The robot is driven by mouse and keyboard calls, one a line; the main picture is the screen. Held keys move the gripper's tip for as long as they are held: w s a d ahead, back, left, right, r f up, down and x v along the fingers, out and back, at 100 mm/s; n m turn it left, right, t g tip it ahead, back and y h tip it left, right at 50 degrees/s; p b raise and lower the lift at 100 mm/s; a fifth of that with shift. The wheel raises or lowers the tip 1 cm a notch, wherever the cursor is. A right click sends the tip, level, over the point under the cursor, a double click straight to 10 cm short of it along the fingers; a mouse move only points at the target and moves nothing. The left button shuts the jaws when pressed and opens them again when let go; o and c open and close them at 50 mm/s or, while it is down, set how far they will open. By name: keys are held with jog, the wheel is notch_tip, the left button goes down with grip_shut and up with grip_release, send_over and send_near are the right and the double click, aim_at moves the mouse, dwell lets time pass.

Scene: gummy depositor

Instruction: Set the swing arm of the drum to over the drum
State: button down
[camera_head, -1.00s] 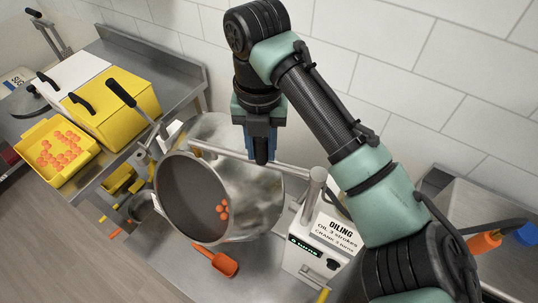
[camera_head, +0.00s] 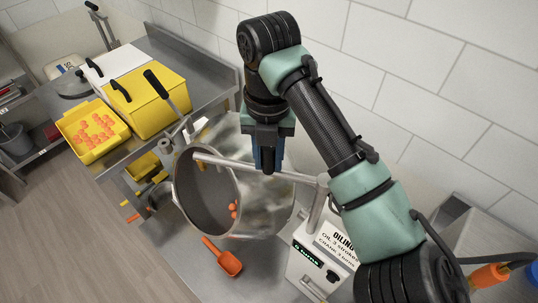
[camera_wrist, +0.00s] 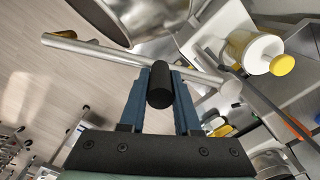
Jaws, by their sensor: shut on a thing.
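The swing arm is a light grey bar (camera_head: 230,164) pivoting on a post (camera_head: 316,207) at the right of the drum. It crosses the upper part of the steel drum (camera_head: 268,212), and its free end shows in front of the drum's mouth. Several orange gummies (camera_head: 233,210) lie inside the drum. My gripper (camera_head: 268,168) points down at the bar above the drum. In the wrist view, my gripper's blue fingers (camera_wrist: 160,95) are shut on the bar's black knob (camera_wrist: 159,84). The bar (camera_wrist: 100,54) runs across just beyond the fingers, and the drum rim (camera_wrist: 98,20) is at the top.
A white oiling box (camera_head: 318,262) stands right of the drum. An orange scoop (camera_head: 228,262) lies on the steel table in front. Yellow bins (camera_head: 142,100) and a gummy tray (camera_head: 92,132) sit on the left bench. A tiled wall is behind.

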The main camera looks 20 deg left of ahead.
jog(key=c, duration=0.6)
grip_release()
notch_tip(320, 180, up, 11)
jog(key=shift+r+b, duration=0.2)
jog(key=shift+b, duration=0.3)
jog(key=shift+r, duration=0.8)
jog(key=shift+a, duration=0.1)
